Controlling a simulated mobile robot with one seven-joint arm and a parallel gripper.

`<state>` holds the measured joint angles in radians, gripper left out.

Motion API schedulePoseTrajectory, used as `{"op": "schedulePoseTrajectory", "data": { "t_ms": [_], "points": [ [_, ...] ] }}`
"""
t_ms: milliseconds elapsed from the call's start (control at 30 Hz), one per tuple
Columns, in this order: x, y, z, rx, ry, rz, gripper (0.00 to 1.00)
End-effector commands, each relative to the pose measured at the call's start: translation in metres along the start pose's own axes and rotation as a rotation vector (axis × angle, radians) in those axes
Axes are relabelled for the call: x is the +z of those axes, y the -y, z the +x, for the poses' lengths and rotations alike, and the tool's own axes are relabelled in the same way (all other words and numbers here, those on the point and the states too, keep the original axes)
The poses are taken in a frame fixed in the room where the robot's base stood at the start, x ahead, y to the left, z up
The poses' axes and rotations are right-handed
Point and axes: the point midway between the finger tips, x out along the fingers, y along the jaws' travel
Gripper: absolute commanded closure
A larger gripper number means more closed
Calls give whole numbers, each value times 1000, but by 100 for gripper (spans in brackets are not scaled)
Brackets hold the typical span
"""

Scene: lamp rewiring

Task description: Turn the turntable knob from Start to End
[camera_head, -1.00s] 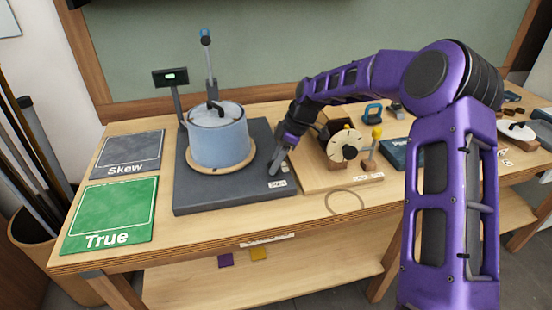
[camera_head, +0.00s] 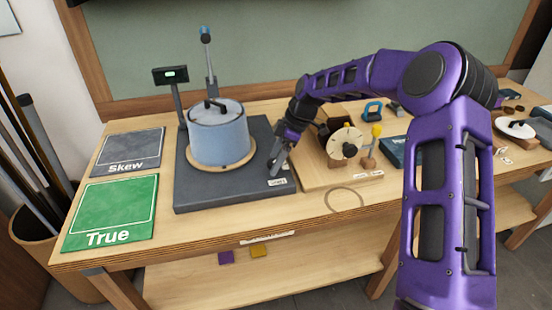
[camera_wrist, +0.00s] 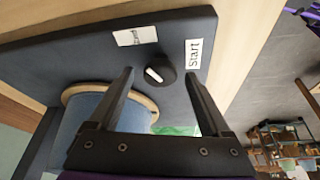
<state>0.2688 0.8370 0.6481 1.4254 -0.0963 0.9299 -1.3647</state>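The black round knob (camera_wrist: 161,71) with a white pointer mark sits on the dark grey turntable base (camera_head: 222,200). In the wrist view a white "Start" label (camera_wrist: 193,52) lies to the knob's right and a second white label (camera_wrist: 135,36), its text hard to read, lies above left. The pointer slants towards the upper left. My gripper (camera_wrist: 158,82) is open, its two fingers on either side of the knob with visible gaps. In the head view my gripper (camera_head: 277,163) is low over the base's right part and hides the knob.
A blue lidded pot (camera_head: 220,137) stands on a wooden disc on the base, close left of my gripper. A wooden board (camera_head: 312,177) with a cream dial (camera_head: 345,141) is close on the right. A post with a display (camera_head: 171,75) stands behind.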

Motion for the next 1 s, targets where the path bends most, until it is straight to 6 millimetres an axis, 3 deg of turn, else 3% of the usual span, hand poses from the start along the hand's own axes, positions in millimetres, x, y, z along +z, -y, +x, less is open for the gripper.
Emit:
{"op": "schedulePoseTrajectory", "data": {
  "t_ms": [233,367,1000],
  "points": [
    [0,0,-1,0,0,1,18],
    [0,-1,-13,2,0,2,18],
    [0,0,-153,3,0,0,18]
  ]
}}
